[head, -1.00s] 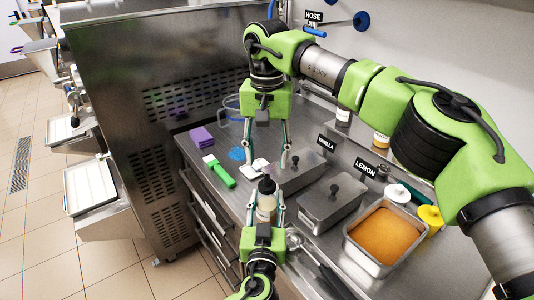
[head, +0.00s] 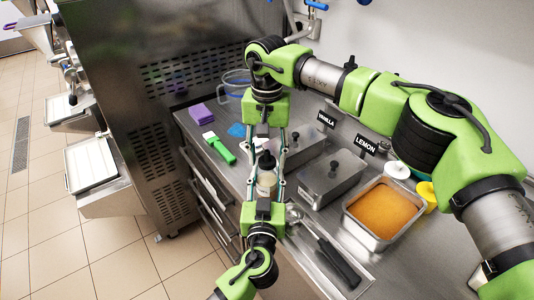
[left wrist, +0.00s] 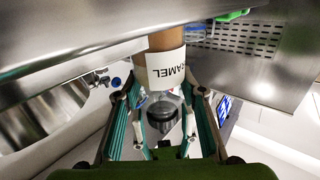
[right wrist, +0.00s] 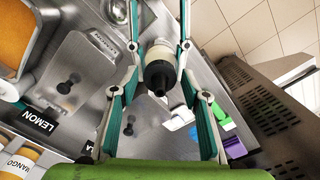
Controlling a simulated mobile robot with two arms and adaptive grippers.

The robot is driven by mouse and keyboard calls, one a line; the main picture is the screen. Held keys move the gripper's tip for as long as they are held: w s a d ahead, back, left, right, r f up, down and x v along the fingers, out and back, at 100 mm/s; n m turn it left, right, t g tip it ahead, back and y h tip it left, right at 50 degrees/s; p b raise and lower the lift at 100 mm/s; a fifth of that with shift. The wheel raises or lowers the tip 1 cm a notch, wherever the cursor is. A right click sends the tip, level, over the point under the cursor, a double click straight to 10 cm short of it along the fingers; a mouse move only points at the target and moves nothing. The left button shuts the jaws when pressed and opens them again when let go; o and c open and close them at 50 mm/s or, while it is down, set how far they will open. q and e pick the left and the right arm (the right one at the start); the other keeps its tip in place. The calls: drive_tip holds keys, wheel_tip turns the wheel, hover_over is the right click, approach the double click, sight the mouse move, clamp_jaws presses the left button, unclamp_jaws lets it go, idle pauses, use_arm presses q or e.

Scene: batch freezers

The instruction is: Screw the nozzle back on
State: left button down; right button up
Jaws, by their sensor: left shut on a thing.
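A squeeze bottle (head: 267,184) stands upright above the worktop, with a dark nozzle (head: 266,160) at its top. My left gripper (head: 265,188) is shut on the bottle, its fingers on either side of the body.
Lidded steel pans (head: 333,178) and an open pan of orange mix (head: 383,212) stand right of the bottle. A black-handled scoop (head: 338,262) lies in front. A green brush (head: 219,148) and purple blocks (head: 201,114) lie at the left, by a clear jug (head: 236,82).

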drive_tip(key=c, duration=0.9)
drive_tip(key=shift+o, duration=0.2)
drive_tip(key=m, duration=3.3)
drive_tip(key=shift+m, duration=0.4)
drive_tip(key=m, duration=1)
drive_tip(key=o, duration=1.3)
drive_tip(key=shift+f, duration=0.1)
wheel_tip(320, 180, up, 12)
